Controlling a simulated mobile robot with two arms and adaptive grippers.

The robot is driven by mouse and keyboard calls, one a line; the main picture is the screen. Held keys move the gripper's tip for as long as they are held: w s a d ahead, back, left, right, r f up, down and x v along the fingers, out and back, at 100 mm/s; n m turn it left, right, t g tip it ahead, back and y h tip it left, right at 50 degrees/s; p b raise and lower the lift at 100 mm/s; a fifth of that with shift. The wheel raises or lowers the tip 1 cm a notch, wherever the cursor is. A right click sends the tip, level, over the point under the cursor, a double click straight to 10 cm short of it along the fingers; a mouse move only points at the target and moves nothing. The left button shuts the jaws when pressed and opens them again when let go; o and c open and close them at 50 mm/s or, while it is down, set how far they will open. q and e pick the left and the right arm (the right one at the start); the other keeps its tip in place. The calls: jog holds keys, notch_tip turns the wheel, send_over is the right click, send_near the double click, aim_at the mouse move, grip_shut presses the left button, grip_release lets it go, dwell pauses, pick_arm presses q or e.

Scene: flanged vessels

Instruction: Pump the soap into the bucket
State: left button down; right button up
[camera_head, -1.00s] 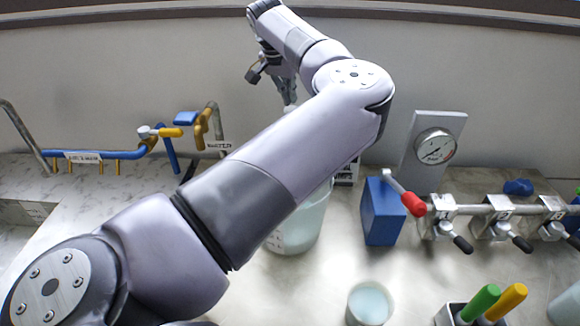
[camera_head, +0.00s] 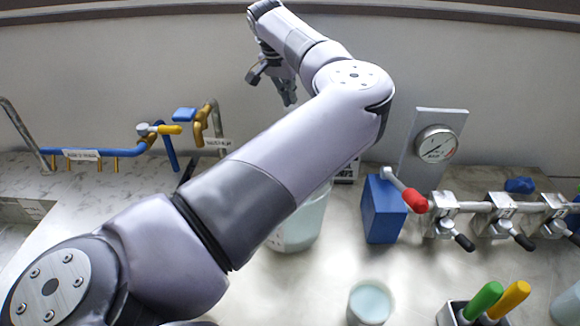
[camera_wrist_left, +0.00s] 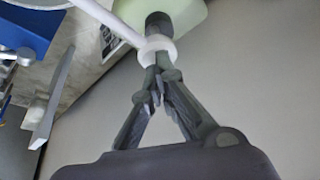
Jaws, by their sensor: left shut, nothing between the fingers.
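My left gripper (camera_head: 288,98) is behind my left forearm in the head view, pointing down, with its fingers together. In the left wrist view its fingertips (camera_wrist_left: 156,82) are shut and empty, right at the white pump head (camera_wrist_left: 159,49) of the soap dispenser. They look to be touching it. A white spout (camera_wrist_left: 98,12) runs from the pump head to the upper left. A dark collar and a pale green bottle (camera_wrist_left: 188,12) lie beyond it. In the head view my arm hides the dispenser. The translucent bucket (camera_head: 302,228) stands partly behind my arm. My right gripper is not seen.
A blue block (camera_head: 382,210), a gauge (camera_head: 435,145) and a valve manifold (camera_head: 490,208) stand to the right. A small cup (camera_head: 370,302) and a holder with green and yellow handles (camera_head: 490,300) are in front. Blue piping (camera_head: 110,154) is at left.

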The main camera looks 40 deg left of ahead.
pick_arm(q)
jog(key=shift+f+b, duration=0.75)
jog(key=shift+f, duration=0.4)
jog(key=shift+r+p, duration=1.1)
jog(key=shift+r, duration=0.7)
notch_tip(320, 180, up, 6)
jog(key=p, duration=0.4)
